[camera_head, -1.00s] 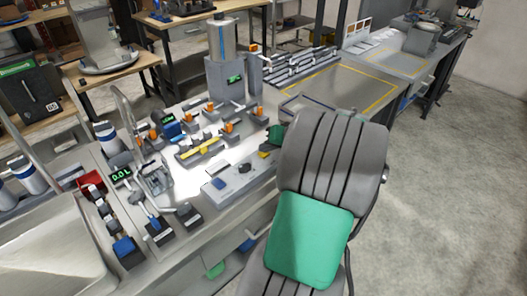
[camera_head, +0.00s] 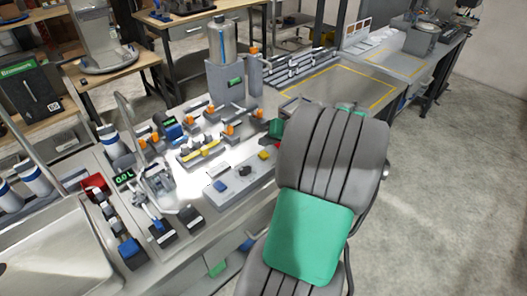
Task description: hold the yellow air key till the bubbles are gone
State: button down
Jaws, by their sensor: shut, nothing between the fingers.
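A small yellow key (camera_head: 268,154) sits at the right end of a grey key panel (camera_head: 232,186) on the bench, close to my arm's left edge. The panel also carries a blue key (camera_head: 220,186) and a black knob (camera_head: 245,170). I cannot read any label, so I cannot confirm it is the air key. No bubbles can be made out. My grey and green arm fills the lower right. My gripper does not show, and I cannot tell whether anything touches the yellow key.
A steel canister (camera_head: 222,42) stands on a grey column at the back of the bench. Orange-topped fittings and a yellow bar (camera_head: 202,150) lie left of the panel. A green display (camera_head: 123,176) reads 0.0 L. A sink (camera_head: 45,240) is lower left; open floor is right.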

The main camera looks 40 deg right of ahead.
aim_at(266, 156)
notch_tip(266, 156, up, 3)
jog(key=shift+r+p, duration=0.15)
jog(key=shift+p, duration=0.85)
